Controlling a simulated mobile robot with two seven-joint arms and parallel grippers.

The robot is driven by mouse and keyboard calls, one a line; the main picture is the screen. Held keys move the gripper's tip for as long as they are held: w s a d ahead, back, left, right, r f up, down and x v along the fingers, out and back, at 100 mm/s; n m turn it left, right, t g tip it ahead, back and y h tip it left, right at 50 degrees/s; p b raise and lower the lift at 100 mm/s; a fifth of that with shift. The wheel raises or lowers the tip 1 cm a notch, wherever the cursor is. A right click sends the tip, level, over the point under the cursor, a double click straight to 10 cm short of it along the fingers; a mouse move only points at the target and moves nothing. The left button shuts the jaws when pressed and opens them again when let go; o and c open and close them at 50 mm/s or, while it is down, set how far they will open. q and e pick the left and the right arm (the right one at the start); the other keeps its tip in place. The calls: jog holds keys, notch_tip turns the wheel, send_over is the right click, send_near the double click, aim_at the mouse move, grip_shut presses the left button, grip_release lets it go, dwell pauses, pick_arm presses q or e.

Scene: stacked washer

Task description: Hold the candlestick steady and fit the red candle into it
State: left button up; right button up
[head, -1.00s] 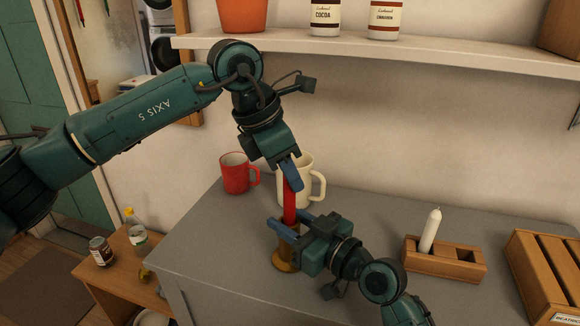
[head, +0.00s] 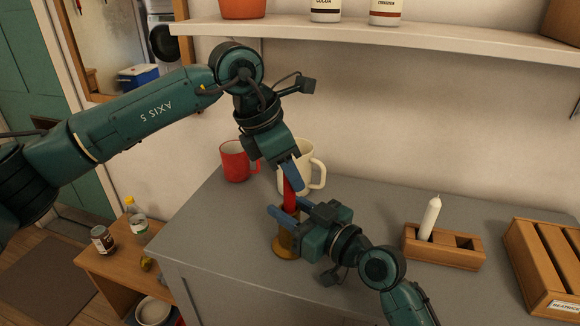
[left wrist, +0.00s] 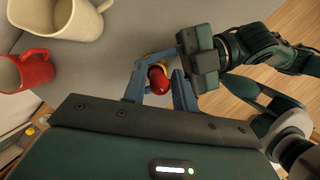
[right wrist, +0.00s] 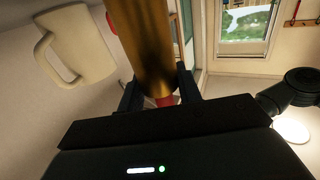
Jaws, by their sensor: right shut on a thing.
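The red candle (head: 289,192) stands upright above the brass candlestick (head: 285,246). The joint between them is hidden behind my right gripper. My right gripper (head: 283,219) is shut on the candlestick; the right wrist view shows the brass stem (right wrist: 145,40) between its fingers, with a bit of red below. My left gripper (head: 291,177) points down over the candle top. In the left wrist view, the round candle end (left wrist: 158,80) lies between its spread fingers, which look apart from it.
A red mug (head: 235,163) and a cream mug (head: 316,170) stand close behind the candlestick. A wooden block (head: 440,255) with a white candle (head: 430,217) and a slotted wooden box (head: 545,262) stand to the right. A shelf (head: 400,32) runs above.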

pick_arm(q)
jog(key=o, duration=0.3)
jog(key=v, duration=1.2)
pick_arm(e)
jog(key=o, duration=1.2)
jog(key=shift+c, duration=0.2)
jog(key=v, duration=1.2)
